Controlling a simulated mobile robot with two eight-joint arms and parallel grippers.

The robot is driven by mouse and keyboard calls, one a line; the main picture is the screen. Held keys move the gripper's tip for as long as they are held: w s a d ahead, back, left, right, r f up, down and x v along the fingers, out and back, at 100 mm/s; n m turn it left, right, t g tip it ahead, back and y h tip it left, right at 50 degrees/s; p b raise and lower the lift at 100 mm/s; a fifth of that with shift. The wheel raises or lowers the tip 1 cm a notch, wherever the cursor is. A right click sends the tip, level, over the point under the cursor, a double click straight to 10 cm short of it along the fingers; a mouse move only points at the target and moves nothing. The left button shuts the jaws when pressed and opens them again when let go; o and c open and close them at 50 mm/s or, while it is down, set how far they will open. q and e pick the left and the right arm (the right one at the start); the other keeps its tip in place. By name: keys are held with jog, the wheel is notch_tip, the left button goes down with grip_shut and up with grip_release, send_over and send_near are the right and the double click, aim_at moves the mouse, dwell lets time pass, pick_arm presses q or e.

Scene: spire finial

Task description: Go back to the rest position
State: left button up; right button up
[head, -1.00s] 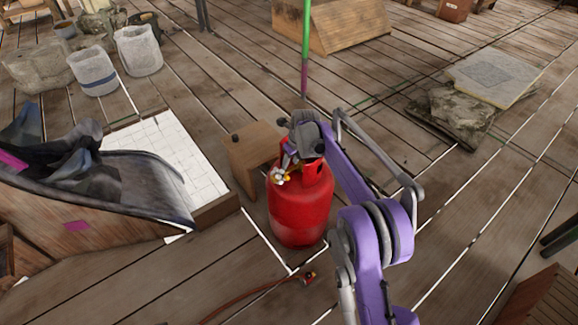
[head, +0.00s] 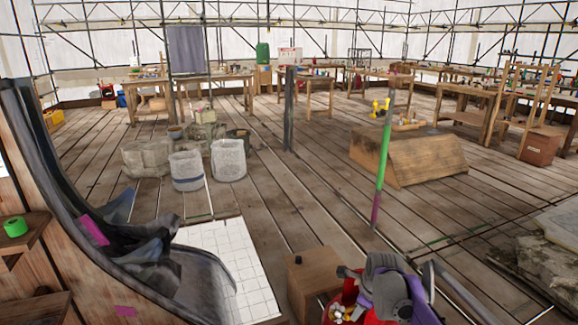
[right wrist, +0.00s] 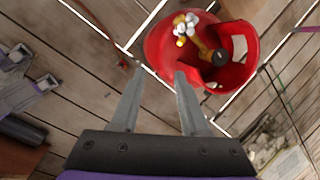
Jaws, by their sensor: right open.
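The red gas bottle (head: 345,304) stands on the plank floor at the bottom of the head view, mostly cut off by the frame edge and partly behind my right arm. My right gripper (head: 350,274) is beside its top there, small and partly hidden. In the right wrist view, the right gripper (right wrist: 158,73) has its two fingers apart with nothing between them. The bottle's red collar (right wrist: 247,50) and brass valve (right wrist: 197,42) lie just beyond the fingertips; I cannot tell whether they touch. My left gripper does not show.
A small wooden box (head: 313,280) stands left of the bottle. A white tiled board (head: 225,250) and a dark-draped wooden piece (head: 60,215) are at left. A green and purple pole (head: 383,165) rises before a wooden ramp block (head: 425,160). Stone slabs (head: 555,260) lie at right.

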jog(key=s+a+r+n, duration=0.1)
jog(key=s+r+n, duration=0.1)
jog(key=s+n, duration=0.65)
jog(key=s+a+r+n, duration=0.15)
jog(key=s+n, duration=0.35)
jog(key=s, duration=0.6)
jog(key=s+f+n+t, duration=0.1)
jog(key=s+f+n, duration=0.2)
jog(key=s+n, duration=0.35)
jog(key=s+f+n, duration=0.3)
jog(key=s+n, duration=0.1)
jog(key=s, duration=0.6)
pick_arm(q)
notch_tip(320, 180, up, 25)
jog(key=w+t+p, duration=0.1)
jog(key=p, duration=2)
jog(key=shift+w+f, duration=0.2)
pick_arm(e)
notch_tip(320, 180, up, 25)
jog(key=w+t, duration=0.1)
jog(key=shift+h, duration=0.4)
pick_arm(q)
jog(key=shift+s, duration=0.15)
pick_arm(e)
jog(key=shift+s+d+f, duration=0.1)
jog(key=shift+s, duration=0.05)
